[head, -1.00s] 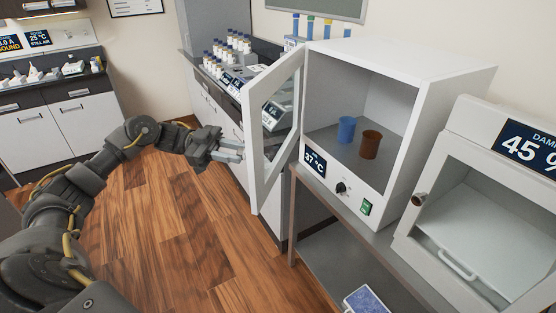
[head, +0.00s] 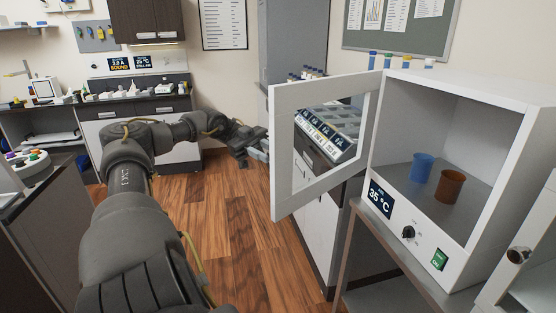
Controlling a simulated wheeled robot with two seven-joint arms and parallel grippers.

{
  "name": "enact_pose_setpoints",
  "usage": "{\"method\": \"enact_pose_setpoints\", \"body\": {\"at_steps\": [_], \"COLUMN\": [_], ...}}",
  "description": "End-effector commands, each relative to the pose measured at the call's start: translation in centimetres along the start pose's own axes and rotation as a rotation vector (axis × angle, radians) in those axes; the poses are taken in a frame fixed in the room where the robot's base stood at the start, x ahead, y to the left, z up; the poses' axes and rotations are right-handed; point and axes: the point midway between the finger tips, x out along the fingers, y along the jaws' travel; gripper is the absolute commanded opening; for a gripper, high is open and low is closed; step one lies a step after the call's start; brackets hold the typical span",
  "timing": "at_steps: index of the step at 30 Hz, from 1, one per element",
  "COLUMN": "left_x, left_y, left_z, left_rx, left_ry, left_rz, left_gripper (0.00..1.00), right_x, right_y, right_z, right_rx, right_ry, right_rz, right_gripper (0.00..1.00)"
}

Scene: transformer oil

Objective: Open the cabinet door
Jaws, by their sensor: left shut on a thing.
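The white cabinet (head: 470,107) stands at the right with its front open. Its door (head: 283,152), a white frame with a window, is swung out to the left, well away from the opening. Inside stand a blue cup (head: 422,167) and a brown cup (head: 449,186). My left gripper (head: 262,150) is at the outer edge of the door, its fingertips partly hidden behind the frame. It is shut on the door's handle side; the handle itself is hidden. My right gripper is not in view.
A counter with labelled trays (head: 327,133) stands behind the door. A second white unit (head: 526,265) is at the lower right edge. A cabinet bench (head: 140,108) stands at the back left. Wooden floor (head: 225,235) is clear between them.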

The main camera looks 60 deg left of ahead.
Motion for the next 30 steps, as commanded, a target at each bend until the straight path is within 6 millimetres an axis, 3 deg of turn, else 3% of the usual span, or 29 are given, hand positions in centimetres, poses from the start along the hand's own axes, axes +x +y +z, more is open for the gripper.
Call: {"method": "enact_pose_setpoints", "body": {"at_steps": [4, 12, 13, 18, 26, 30], "left_x": [-0.2, -0.1, -0.1, -0.1, -0.1, -1.0], "left_y": [0.1, 0.1, 0.1, 0.0, -0.1, 0.0], "left_z": [0.1, 0.1, 0.1, 0.1, 0.1, 0.4], "left_rx": [-0.004, -0.004, -0.004, -0.003, -0.003, -0.003], "left_ry": [0.001, 0.001, 0.001, 0.001, 0.002, 0.001], "left_rz": [0.001, 0.002, 0.002, 0.003, 0.003, -0.001], "left_gripper": [0.00, 0.00, 0.29, 0.48, 0.48, 0.48], "right_x": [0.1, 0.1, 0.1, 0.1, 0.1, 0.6], "right_y": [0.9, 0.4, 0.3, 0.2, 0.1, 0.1], "right_z": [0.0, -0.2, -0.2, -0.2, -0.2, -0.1], "right_rx": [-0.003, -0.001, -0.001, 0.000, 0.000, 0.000], "right_ry": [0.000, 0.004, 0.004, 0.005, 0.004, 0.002], "right_rz": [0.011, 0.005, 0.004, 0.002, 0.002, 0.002], "right_gripper": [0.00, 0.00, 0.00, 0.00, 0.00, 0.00]}}
